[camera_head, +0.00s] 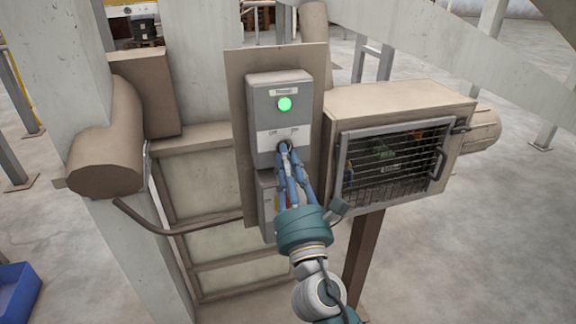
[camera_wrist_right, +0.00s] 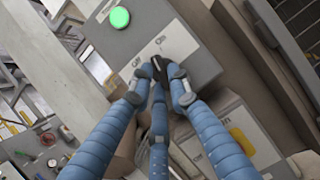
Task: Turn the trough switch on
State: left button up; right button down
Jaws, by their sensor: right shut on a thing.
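The trough switch box (camera_head: 264,98) is a grey box on a brown panel, with a small label at its top and a lit green lamp (camera_head: 284,104). A white strip with small position marks sits below the lamp. My right gripper (camera_head: 286,148) reaches up from below, its blue fingers shut on the dark switch knob (camera_wrist_right: 160,70) under the strip. The lit lamp also shows in the right wrist view (camera_wrist_right: 120,17). The fingers hide most of the knob in the head view. My left gripper is not in view.
A second grey box (camera_head: 267,205) sits directly below, partly behind my right gripper. To the right stands a brown cabinet (camera_head: 400,100) with a barred door and handle. A curved brown pipe (camera_head: 180,228) passes at left. A blue bin (camera_head: 18,290) lies at lower left.

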jog(key=shift+r+m+h, duration=0.35)
jog(key=shift+m+h, duration=0.25)
jog(key=shift+m, duration=0.55)
jog(key=shift+r+m+h, duration=0.3)
jog(key=shift+m+h, duration=0.3)
jog(key=shift+m, duration=0.55)
jog(key=c, duration=1.7)
grip_release()
jog(key=shift+s, duration=0.1)
jog(key=shift+o, duration=0.3)
jog(key=shift+f, duration=0.25)
jog(key=v, duration=1.1)
jog(key=shift+s, duration=0.45)
jog(key=shift+d, duration=0.1)
